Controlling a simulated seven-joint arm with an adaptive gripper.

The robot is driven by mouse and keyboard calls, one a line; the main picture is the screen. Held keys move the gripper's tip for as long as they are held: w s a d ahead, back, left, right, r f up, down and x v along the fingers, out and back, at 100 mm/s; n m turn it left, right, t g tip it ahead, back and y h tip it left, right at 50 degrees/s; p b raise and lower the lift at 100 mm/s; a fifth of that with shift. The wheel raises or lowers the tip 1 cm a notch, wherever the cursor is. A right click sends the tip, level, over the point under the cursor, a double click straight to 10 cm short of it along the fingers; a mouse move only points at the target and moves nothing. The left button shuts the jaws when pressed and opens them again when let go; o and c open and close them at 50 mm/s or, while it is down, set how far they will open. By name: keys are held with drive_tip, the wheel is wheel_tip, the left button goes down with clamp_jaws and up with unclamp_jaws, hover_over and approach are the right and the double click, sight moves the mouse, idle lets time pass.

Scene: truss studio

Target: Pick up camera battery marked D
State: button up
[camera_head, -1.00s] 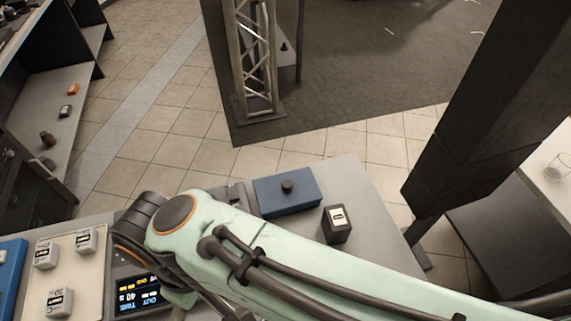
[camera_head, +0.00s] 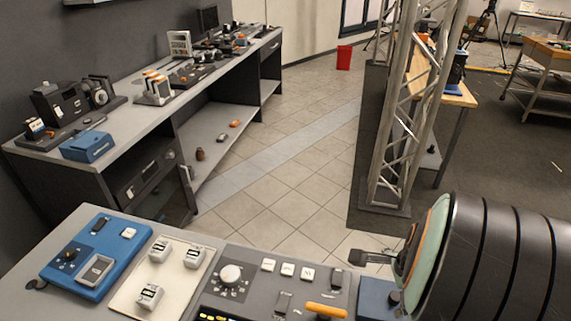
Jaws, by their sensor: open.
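Three small grey-white battery-like blocks stand on a cream tray (camera_head: 126,299) on the near counter: a rear left block (camera_head: 159,250), a rear right block (camera_head: 194,257) and a front block (camera_head: 150,296). Each has a pale label with dark marks, too small to read, so I cannot tell which is D. My gripper (camera_head: 368,257) shows at the right, partly hidden by my own arm. It is open, apart from the tray and to the right of it, with nothing seen in it.
A blue device (camera_head: 110,240) lies left of the tray. A grey control panel (camera_head: 238,302) with a white knob and an orange handle (camera_head: 326,309) lies right of it. A blue box (camera_head: 376,298) is partly behind my arm. A long equipment bench (camera_head: 110,150) stands behind.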

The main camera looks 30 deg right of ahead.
drive_tip(key=s+d+f+m, duration=0.1)
drive_tip(key=s+f, duration=0.1)
drive_tip(key=s, duration=0.2)
drive_tip(key=s+d+f+m+g+y, duration=0.1)
drive_tip(key=s+f+m, duration=0.1)
drive_tip(key=s, duration=0.3)
drive_tip(key=s+d+f+m+g, duration=0.1)
drive_tip(key=s+f+m, duration=0.1)
drive_tip(key=s, duration=0.3)
drive_tip(key=shift+s+d+f, duration=0.1)
drive_tip(key=shift+d+f, duration=0.05)
drive_tip(key=shift+f, duration=0.15)
drive_tip(key=shift+s+f, duration=0.15)
drive_tip(key=shift+f, duration=0.15)
wheel_tip(320, 180, down, 6)
drive_tip(key=shift+f, duration=0.1)
drive_tip(key=c, duration=1.2)
